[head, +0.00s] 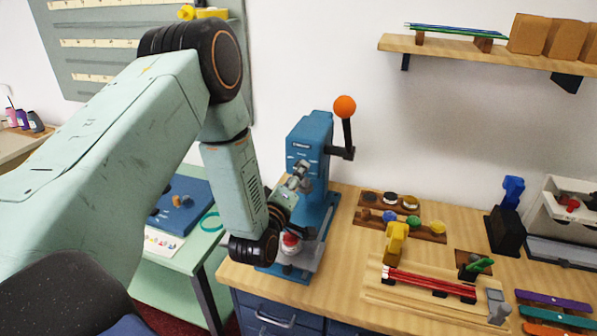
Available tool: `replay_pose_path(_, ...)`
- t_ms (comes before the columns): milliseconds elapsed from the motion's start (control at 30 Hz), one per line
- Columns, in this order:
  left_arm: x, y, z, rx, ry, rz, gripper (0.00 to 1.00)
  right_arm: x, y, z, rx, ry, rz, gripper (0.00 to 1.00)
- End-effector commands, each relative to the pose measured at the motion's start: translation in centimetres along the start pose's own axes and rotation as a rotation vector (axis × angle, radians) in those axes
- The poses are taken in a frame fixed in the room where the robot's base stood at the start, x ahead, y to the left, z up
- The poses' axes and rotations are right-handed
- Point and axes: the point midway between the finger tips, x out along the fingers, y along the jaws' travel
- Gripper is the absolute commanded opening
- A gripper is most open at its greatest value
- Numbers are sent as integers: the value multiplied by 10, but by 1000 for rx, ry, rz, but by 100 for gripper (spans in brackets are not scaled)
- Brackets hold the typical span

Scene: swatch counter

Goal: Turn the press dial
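The blue press (307,138) stands on the left end of the wooden counter, with a black lever ending in an orange ball (345,106) raised at its right side. My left arm comes in from the left and bends down in front of the press. My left gripper (300,176) is against or just in front of the press's front face, pointing toward it. Its fingers are small and partly overlapped, so I cannot tell if they are open. No dial is clearly visible; the gripper and wrist cover part of the press front. A red and white piece (291,241) sits low on the press.
The wooden counter (345,262) holds a rack of coloured knobs (403,222), a yellow clamp-like piece (396,240) and red rods (430,283) right of the press. A green side table (180,262) stands left. A wall shelf (480,54) hangs at upper right.

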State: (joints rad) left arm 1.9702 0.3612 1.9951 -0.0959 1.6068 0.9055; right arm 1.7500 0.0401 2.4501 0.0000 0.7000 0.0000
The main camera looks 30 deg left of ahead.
Motion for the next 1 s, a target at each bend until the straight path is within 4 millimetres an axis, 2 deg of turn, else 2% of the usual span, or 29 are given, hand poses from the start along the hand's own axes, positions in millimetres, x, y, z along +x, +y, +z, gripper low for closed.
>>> replay_pose_path(200,17,1,2,0,-3,1,50,-3,0,0,0,0,0,67)
replay_pose_path(500,19,1,2,0,-3,0,49,-2,0,0,0,0,0,67)
replay_pose_path(1000,18,0,2,0,-4,-1,6,-2,0,0,0,0,0,67)
